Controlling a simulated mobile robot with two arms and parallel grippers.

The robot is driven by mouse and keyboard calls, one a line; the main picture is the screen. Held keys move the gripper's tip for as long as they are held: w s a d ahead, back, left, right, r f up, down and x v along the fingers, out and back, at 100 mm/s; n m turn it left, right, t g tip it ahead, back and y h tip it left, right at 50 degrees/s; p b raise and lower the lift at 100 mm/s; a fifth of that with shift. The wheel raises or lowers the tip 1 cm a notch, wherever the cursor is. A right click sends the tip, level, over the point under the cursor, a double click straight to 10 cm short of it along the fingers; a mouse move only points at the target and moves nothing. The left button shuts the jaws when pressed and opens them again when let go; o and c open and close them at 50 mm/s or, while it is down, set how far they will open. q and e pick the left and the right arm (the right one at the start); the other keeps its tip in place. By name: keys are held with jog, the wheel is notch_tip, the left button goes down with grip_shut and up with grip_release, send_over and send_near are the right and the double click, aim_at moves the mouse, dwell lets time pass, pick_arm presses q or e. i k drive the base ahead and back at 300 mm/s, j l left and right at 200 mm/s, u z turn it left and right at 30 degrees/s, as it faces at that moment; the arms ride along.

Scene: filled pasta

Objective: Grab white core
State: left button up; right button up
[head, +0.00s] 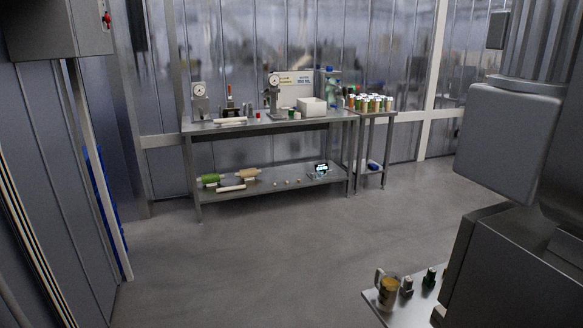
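A white cylinder (229,121) lies on its side on the top of the metal table (328,119) across the room. Another whitish cylinder (230,188) lies on the table's lower shelf (262,188), in front of a green roll (209,179) and a tan roll (243,174). Both cylinders look small at this distance, and I cannot tell which is the white core. Neither of my grippers is in view.
The table also bears gauge stands (272,96) and a white bin (311,107). A side stand (377,115) holds several white-capped containers. Grey machinery (515,140) blocks the right, with a low surface holding a mug (387,292). The floor (260,255) between is clear.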

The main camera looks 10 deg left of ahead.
aim_at(220, 121)
jog(key=i+j+u, duration=0.3)
jog(key=i, duration=0.35)
jog(key=i+j+u, duration=0.3)
jog(key=i, duration=0.35)
jog(key=i+u, duration=0.3)
jog(key=i, duration=0.35)
jog(key=i+z, duration=0.15)
jog(key=i, duration=0.45)
jog(key=i+j+z, duration=0.15)
jog(key=i, duration=0.45)
jog(key=i+j+z, duration=0.2)
jog(key=i, duration=0.45)
jog(key=i+j+z, duration=0.15)
jog(key=i+j, duration=0.25)
jog(key=i+j+z, duration=0.15)
jog(key=i+j, duration=0.25)
jog(key=j, duration=0.15)
jog(key=i+j+z, duration=0.15)
jog(key=i+j, duration=0.25)
jog(key=j, duration=0.15)
